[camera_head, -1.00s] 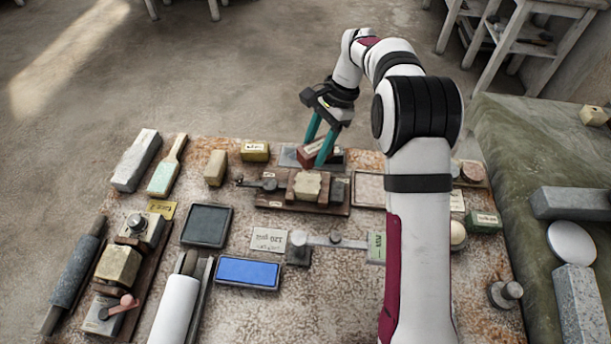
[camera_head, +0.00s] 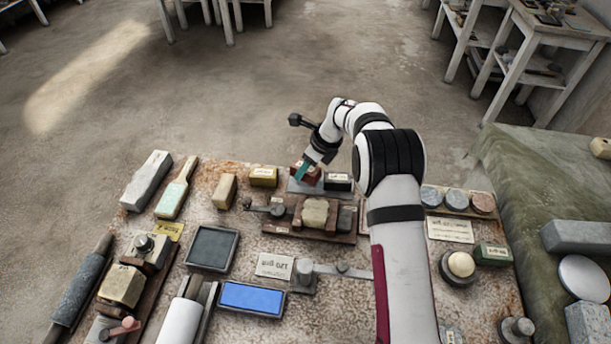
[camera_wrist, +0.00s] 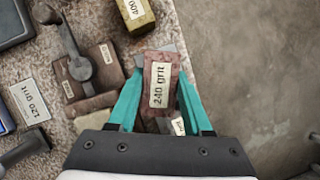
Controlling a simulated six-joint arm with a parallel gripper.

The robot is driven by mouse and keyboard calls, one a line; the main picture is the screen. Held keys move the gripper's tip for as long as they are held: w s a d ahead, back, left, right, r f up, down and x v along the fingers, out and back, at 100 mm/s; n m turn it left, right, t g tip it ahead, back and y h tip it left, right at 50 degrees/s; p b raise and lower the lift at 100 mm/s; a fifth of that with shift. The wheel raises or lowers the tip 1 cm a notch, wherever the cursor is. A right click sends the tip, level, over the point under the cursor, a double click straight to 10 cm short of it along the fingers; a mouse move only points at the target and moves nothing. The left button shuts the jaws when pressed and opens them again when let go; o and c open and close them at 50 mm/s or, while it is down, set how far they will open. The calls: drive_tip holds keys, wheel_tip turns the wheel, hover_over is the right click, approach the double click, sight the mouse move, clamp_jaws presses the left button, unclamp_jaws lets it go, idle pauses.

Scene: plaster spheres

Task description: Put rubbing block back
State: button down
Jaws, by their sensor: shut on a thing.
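The rubbing block is a dark red block labelled "240 grit" (camera_wrist: 160,85). My gripper (camera_wrist: 158,90) is shut on it, with a teal finger on either side. In the head view, my gripper (camera_head: 304,171) holds the red block (camera_head: 312,178) at a flat grey tray (camera_head: 297,187) along the table's back edge. The fingers and wrist partly cover the block there. A black block with a pale label (camera_head: 338,181) sits just right of it on the tray. I cannot tell whether the red block touches the tray.
A yellow block (camera_head: 263,177) stands left of the tray. A wooden fixture with a pale plaster piece (camera_head: 314,212) lies in front of it. A brush (camera_head: 176,188) and a grey stone (camera_head: 147,181) lie farther left. Bare floor lies beyond the table edge.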

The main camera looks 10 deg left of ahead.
sight(305, 177)
drive_tip(key=shift+f, duration=2)
drive_tip(key=shift+c, duration=1.6)
unclamp_jaws()
drive_tip(key=v, duration=1.1)
drive_tip(key=s+d+r+n+h, duration=0.1)
drive_tip(key=s+d+r+n, duration=0.2)
drive_tip(key=s+r, duration=0.35)
drive_tip(key=s+d+r+n, duration=0.3)
drive_tip(key=s+r+n, duration=0.15)
drive_tip(key=s, duration=0.25)
drive_tip(key=s+d+n, duration=0.2)
drive_tip(key=s+n, duration=0.1)
drive_tip(key=s, duration=0.5)
drive_tip(key=s+d+n+g+h, duration=0.1)
drive_tip(key=s+d+n, duration=0.1)
drive_tip(key=s, duration=0.7)
drive_tip(key=s+d+n+g, duration=0.1)
drive_tip(key=s+n, duration=0.3)
drive_tip(key=s, duration=0.4)
drive_tip(key=shift+s+d+f, duration=0.15)
drive_tip(key=shift+s+d, duration=0.2)
drive_tip(key=shift+d, duration=0.1)
